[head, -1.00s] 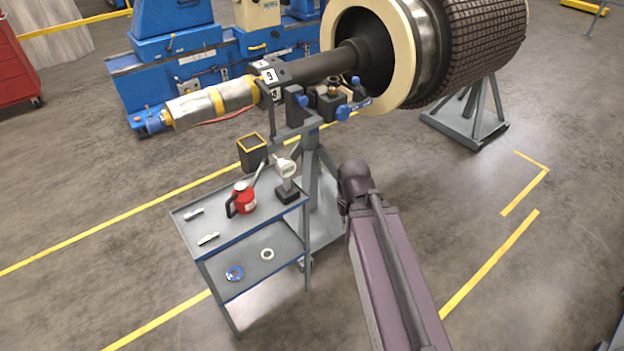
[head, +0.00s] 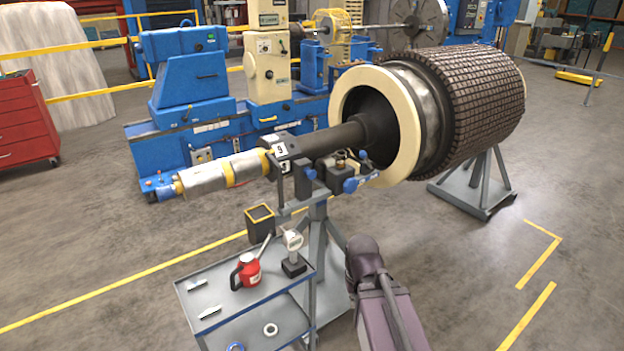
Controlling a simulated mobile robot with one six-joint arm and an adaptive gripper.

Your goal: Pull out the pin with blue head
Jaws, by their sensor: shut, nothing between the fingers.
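A grey rotor stand (head: 318,235) holds the rotor's dark shaft (head: 320,141). Several blue-headed parts sit at its top: a small blue knob (head: 310,172) on the left, a larger blue knob (head: 350,185) at the front right, and a small blue piece (head: 364,154) behind. I cannot tell from here which is the pin's head; no pin shank shows clearly. My purple-grey arm rises from the bottom, its dark joint below and right of the blue knobs, apart from them in the picture. My gripper is not seen.
A grey cart (head: 245,312) stands in front, with a red can (head: 247,271) and a small device (head: 293,255) on it. A dark box (head: 260,223) is beside the stand. The big rotor (head: 455,100) fills the upper right. Floor at right is open.

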